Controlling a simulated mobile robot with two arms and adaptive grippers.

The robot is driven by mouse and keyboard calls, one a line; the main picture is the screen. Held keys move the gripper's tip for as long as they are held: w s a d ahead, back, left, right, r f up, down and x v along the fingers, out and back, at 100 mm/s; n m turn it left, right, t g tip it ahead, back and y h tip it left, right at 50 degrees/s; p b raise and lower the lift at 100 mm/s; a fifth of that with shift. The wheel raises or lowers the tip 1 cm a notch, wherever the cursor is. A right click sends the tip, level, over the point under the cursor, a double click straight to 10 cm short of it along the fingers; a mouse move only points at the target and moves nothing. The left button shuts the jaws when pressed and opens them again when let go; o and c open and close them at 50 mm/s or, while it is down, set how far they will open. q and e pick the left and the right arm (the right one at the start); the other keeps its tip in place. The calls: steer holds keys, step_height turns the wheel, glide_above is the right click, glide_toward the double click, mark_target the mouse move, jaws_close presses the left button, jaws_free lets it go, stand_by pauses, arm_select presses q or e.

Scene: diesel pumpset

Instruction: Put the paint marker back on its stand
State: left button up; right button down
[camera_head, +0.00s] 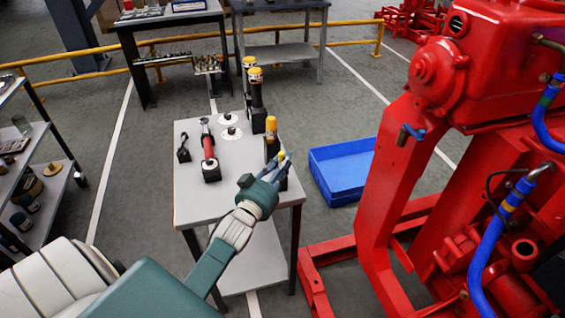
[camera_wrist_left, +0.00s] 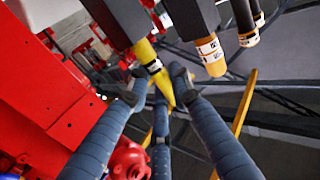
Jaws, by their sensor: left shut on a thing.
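The yellow paint marker (camera_wrist_left: 150,62) has a dark band and a pointed end, and sits between the fingers of my left gripper (camera_wrist_left: 160,90). In the head view its yellow end (camera_head: 282,155) shows among the fingertips. My left gripper (camera_head: 284,163) is shut on it above the table's near right corner. A black block (camera_wrist_left: 113,18), seemingly the stand, is at the marker's other end in the wrist view. It also shows partly beside the gripper in the head view (camera_head: 283,184). I cannot tell whether the marker is inside it or just in front. My right gripper is out of view.
Close by on the grey table (camera_head: 188,203) stands an orange-capped marker (camera_head: 271,125) in a black holder; more orange-capped ones (camera_head: 255,76) stand behind. A red-handled tool (camera_head: 209,150) is left. A blue bin (camera_head: 345,170) and red pumpset (camera_head: 395,150) are right.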

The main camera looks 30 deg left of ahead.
arm_select(q)
steer(key=shift+f+b, duration=0.5)
steer(key=shift+f, duration=0.3)
steer(key=o, duration=1)
steer(key=shift+o, duration=0.2)
steer(key=s+d, duration=0.1)
steer(key=s, duration=1.1)
steer(key=shift+d, duration=0.35)
